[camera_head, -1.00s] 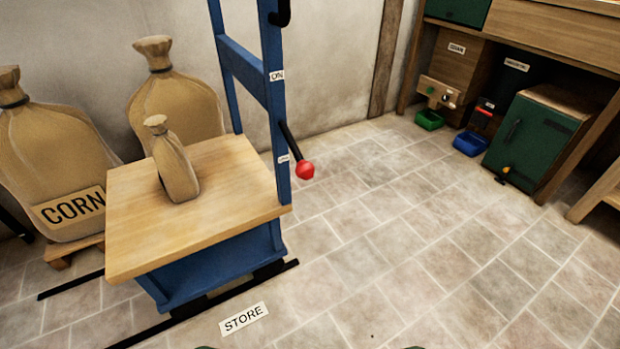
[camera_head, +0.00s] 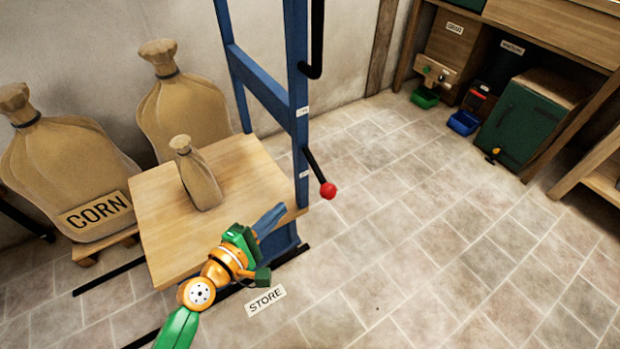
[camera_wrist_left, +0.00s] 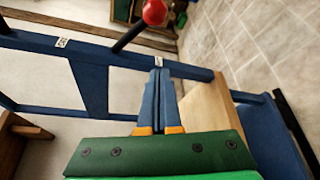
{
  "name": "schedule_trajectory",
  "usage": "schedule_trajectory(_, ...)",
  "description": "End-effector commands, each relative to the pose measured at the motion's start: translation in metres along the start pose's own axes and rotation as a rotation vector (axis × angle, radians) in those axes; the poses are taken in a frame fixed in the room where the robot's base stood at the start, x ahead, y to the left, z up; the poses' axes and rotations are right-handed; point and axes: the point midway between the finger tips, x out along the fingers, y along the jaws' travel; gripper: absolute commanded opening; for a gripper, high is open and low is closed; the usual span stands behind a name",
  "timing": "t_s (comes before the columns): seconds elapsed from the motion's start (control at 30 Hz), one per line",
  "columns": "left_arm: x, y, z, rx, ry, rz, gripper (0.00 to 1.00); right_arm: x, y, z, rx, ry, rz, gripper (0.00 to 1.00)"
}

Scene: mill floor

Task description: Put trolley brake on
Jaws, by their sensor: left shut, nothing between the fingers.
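The blue trolley (camera_head: 268,88) has a wooden deck (camera_head: 165,225) with a small tied sack (camera_head: 198,178) on it. Its brake lever (camera_head: 316,165) is black with a red ball knob (camera_head: 328,190) and slopes down to the right from the upright post. A white label (camera_head: 303,111) is above the lever's pivot and a lower label (camera_head: 304,174) is near the knob. My left gripper (camera_head: 278,212) is shut and empty, over the deck's near right edge, below and left of the knob. The left wrist view shows its fingers (camera_wrist_left: 162,76) together and the knob (camera_wrist_left: 154,12) beyond them. My right gripper is not in view.
Large corn sacks (camera_head: 70,170) stand left of the trolley by the wall. A floor sign reading STORE (camera_head: 265,299) lies in front. A bench with a green cabinet (camera_head: 525,125) and a blue bin (camera_head: 463,122) is at the right. The floor between is clear.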

Motion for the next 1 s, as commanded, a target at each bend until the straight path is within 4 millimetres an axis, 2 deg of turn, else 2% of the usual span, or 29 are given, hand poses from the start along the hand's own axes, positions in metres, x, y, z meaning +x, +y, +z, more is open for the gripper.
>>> schedule_trajectory(0.37,0.005,-0.001,-0.001,-0.006,0.002,0.003,0.0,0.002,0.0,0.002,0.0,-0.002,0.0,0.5)
schedule_trajectory(0.47,0.02,0.0,-0.001,-0.005,0.001,0.006,0.0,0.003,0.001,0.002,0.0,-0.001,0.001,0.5)
schedule_trajectory(0.63,0.058,-0.001,-0.001,-0.005,0.0,0.005,0.0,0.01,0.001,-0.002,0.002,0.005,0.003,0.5)
schedule_trajectory(0.83,0.101,-0.003,-0.002,-0.003,0.0,0.004,0.0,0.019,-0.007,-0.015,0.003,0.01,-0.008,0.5)
schedule_trajectory(0.9,0.097,0.004,0.013,-0.006,-0.001,0.0,0.0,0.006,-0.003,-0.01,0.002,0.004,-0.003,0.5)
schedule_trajectory(1.0,0.091,0.003,0.026,-0.006,-0.001,0.0,0.0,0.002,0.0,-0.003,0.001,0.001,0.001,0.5)
